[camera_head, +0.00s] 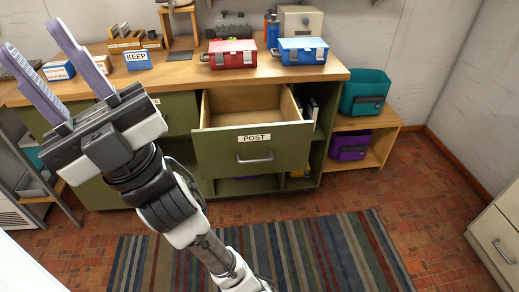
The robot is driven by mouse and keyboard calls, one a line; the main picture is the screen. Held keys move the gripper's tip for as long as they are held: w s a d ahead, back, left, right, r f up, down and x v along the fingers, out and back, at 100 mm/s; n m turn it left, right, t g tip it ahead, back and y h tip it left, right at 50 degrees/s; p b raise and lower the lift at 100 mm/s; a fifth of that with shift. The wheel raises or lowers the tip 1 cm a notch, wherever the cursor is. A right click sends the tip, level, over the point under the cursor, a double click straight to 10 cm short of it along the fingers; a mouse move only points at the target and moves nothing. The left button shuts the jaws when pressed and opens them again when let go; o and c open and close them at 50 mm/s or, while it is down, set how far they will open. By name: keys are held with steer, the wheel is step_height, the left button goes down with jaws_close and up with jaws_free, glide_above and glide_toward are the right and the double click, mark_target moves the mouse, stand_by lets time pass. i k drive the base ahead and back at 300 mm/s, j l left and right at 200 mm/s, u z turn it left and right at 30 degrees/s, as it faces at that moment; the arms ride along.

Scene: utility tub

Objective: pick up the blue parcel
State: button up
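My gripper (31,36) is at the upper left, raised in front of the workbench, with its two purple-grey fingers wide apart and nothing between them. No plain blue parcel can be made out for certain. A small blue and white box (138,65) marked KEEP stands on the bench top, right of my gripper. Another blue and white box (58,71) stands left of it, partly behind my fingers, its label too small to read. A blue case (302,56) with grey latches stands farther right on the bench.
The green drawer (252,150) marked POST is pulled out, and its visible inside is bare. A red case (232,56) stands beside the blue one. Teal (366,88) and purple (350,149) bins sit on a low shelf at right. A striped rug (330,250) covers open floor.

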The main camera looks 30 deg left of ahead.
mark_target(60, 70)
steer(key=u, duration=2)
steer(key=i+l, duration=0.15)
steer(key=i, duration=0.4)
steer(key=i+l+u, duration=0.15)
steer(key=i, duration=0.35)
steer(key=i+l, duration=0.2)
steer(key=i, duration=0.35)
steer(key=i+l+u, duration=0.1)
steer(key=i, duration=0.4)
steer(key=i+l+u, duration=0.1)
steer(key=i+l, duration=0.25)
steer(key=i, duration=0.2)
